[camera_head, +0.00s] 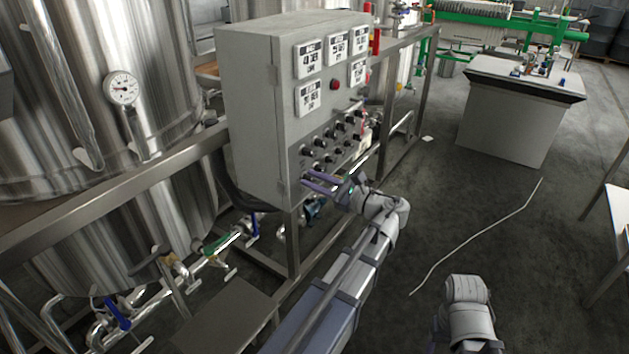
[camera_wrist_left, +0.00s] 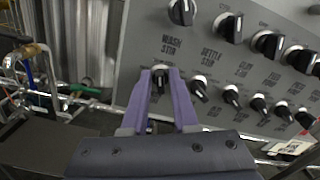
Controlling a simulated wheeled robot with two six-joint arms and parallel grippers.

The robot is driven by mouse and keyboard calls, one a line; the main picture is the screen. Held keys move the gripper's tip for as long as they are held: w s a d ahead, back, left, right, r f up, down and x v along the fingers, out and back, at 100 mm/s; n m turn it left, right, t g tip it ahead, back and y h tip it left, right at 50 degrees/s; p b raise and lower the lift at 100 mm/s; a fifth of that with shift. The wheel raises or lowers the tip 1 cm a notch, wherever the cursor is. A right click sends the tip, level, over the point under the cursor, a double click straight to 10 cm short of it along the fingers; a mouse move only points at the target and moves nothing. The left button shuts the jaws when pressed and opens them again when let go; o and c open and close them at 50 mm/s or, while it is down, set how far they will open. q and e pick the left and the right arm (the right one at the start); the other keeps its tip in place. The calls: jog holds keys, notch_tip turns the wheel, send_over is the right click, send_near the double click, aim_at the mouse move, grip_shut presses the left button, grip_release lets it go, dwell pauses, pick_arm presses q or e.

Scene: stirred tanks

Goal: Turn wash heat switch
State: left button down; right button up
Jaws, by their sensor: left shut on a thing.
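The grey control box (camera_head: 255,110) carries rows of black rotary switches on its lower front. My left gripper (camera_head: 308,180) reaches the lowest row at its left end. In the left wrist view, my left gripper (camera_wrist_left: 158,72) has its purple fingers either side of the leftmost lower switch (camera_wrist_left: 160,78), shut on it. The label "WASH STIR" (camera_wrist_left: 171,46) is printed just above this switch, under an upper switch (camera_wrist_left: 182,12). The gripped switch's own lower label is hidden by the gripper, so I cannot read it.
Several other switches (camera_wrist_left: 231,96) stand close to the right of the fingers. The box has white displays (camera_head: 308,97) and a red button (camera_head: 336,84). Steel tanks (camera_head: 110,60) and a frame rail (camera_head: 110,190) are at left. Open floor lies to the right.

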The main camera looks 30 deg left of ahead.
pick_arm(q)
jog(key=n, duration=0.4)
jog(key=shift+s+f, duration=0.1)
jog(key=shift+f+n, duration=0.1)
jog(key=shift+n, duration=1.9)
jog(key=c, duration=0.9)
grip_release()
jog(key=d, duration=0.8)
jog(key=shift+s, duration=0.35)
jog(key=shift+a, duration=0.1)
